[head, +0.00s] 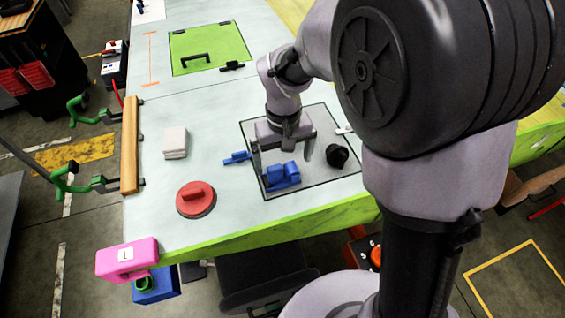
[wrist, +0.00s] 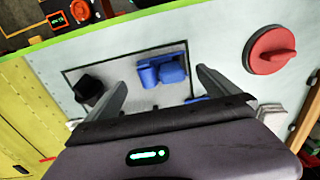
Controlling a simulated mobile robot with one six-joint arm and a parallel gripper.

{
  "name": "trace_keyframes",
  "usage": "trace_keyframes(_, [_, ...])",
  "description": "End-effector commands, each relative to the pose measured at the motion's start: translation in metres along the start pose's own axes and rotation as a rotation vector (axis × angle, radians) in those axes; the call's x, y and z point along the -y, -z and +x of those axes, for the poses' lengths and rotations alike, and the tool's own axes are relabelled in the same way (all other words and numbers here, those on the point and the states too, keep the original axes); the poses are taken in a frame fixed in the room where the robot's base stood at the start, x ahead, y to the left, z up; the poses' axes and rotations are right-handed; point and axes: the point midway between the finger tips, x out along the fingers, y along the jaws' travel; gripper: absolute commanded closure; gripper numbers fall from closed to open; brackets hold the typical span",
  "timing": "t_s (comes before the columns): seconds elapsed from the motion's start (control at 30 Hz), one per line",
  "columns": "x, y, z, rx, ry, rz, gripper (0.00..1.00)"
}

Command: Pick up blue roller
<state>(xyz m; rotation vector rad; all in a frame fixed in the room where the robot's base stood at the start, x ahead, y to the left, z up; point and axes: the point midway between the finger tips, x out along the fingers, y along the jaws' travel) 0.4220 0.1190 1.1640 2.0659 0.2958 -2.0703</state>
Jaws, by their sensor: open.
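A blue object with a rounded body and a flat side, seemingly the blue roller (head: 285,176), lies inside the black-outlined rectangle on the table. In the wrist view the blue roller (wrist: 162,70) shows between and beyond my fingertips. My gripper (head: 283,161) points down above it, fingers spread and empty. In the wrist view my gripper (wrist: 161,80) has a finger on either side of the roller, with a gap visible. I cannot tell the exact height. A smaller blue piece (head: 237,157) lies at the outline's left edge, partly hidden by my gripper in the wrist view.
A black knob-like piece (head: 337,155) lies right of the roller. A red round-handled disc (head: 195,199) and a white block stack (head: 175,143) stand to the left. A green panel (head: 210,48) lies at the back. The table's green front edge (head: 290,229) is close.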

Motion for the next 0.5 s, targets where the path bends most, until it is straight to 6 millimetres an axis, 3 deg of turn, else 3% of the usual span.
trace_keyframes(0.3, [-0.003, 0.009, 0.052, 0.002, 0.0, 0.002, 0.0])
trace_keyframes(0.5, [-0.002, 0.009, 0.059, -0.001, 0.001, 0.002, 0.0])
